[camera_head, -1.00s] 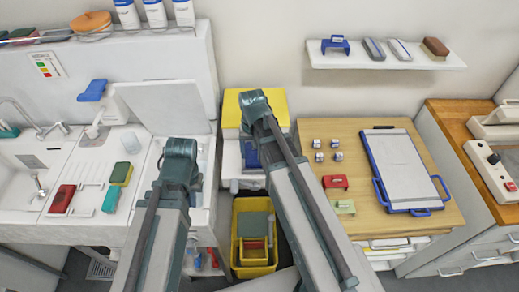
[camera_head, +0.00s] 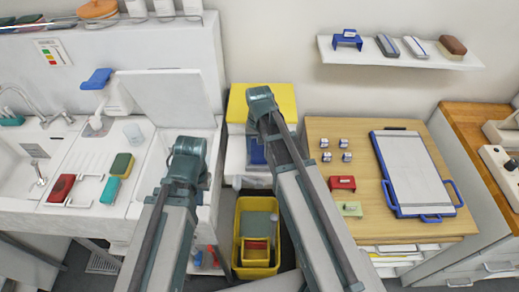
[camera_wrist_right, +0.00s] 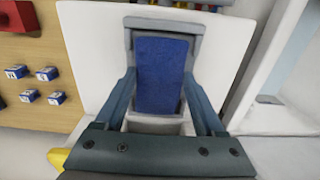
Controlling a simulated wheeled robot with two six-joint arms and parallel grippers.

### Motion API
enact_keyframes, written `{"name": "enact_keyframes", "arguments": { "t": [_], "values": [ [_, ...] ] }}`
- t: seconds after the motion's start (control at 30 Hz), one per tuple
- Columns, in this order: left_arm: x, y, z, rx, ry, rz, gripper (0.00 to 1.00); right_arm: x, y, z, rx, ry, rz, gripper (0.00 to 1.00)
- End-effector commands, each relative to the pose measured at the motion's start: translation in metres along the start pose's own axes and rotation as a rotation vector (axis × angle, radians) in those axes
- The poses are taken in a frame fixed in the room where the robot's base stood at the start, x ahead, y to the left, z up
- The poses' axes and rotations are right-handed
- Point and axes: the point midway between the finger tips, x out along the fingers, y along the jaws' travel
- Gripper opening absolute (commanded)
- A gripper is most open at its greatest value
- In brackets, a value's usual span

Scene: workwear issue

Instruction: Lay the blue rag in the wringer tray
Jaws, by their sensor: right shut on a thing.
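The blue rag (camera_wrist_right: 162,75) fills the middle of the right wrist view, a flat dark-blue rectangle. My right gripper (camera_wrist_right: 162,85) is shut on it, with one finger along each side. A grey frame (camera_wrist_right: 165,23) shows around the rag's far end; I cannot tell whether it is the wringer tray. In the head view a blue patch (camera_head: 257,152) beside my right arm may be the rag. Both forearms show in the head view, but the left gripper is hidden behind its arm.
A yellow bucket (camera_head: 257,262) stands on the floor between the units. A yellow-topped stand (camera_head: 236,105) is behind my right arm. The wooden table (camera_head: 375,222) at right holds small cubes, a red block and a blue-framed board. The sink counter (camera_head: 75,160) holds sponges.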

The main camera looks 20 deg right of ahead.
Motion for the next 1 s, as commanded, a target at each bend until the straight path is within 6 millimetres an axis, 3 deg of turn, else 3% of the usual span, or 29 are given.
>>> {"name": "enact_keyframes", "arguments": {
  "t": [0.1, 0.13, 0.3, 0.67, 1.0],
  "values": [
    [0.005, 0.001, 0.0, 0.0, 0.0, 0.0, 0.0, 0.005, 0.0, 0.0, 0.0, 0.0, 0.0, 0.16],
    [0.004, 0.0, 0.0, 0.0, 0.0, 0.0, 0.0, 0.004, 0.0, 0.0, 0.0, 0.0, 0.0, 0.73],
    [0.003, 0.0, 0.0, 0.0, 0.0, 0.0, 0.0, 0.003, 0.0, 0.0, 0.0, 0.0, 0.0, 1.0],
    [-0.001, 0.0, 0.0, 0.0, 0.0, 0.0, 0.0, -0.001, 0.0, 0.0, 0.0, 0.0, 0.0, 1.0],
    [-0.034, -0.003, 0.002, 0.001, 0.0, 0.0, 0.0, -0.034, 0.0, 0.0, 0.0, 0.0, 0.0, 1.0]
  ]
}}
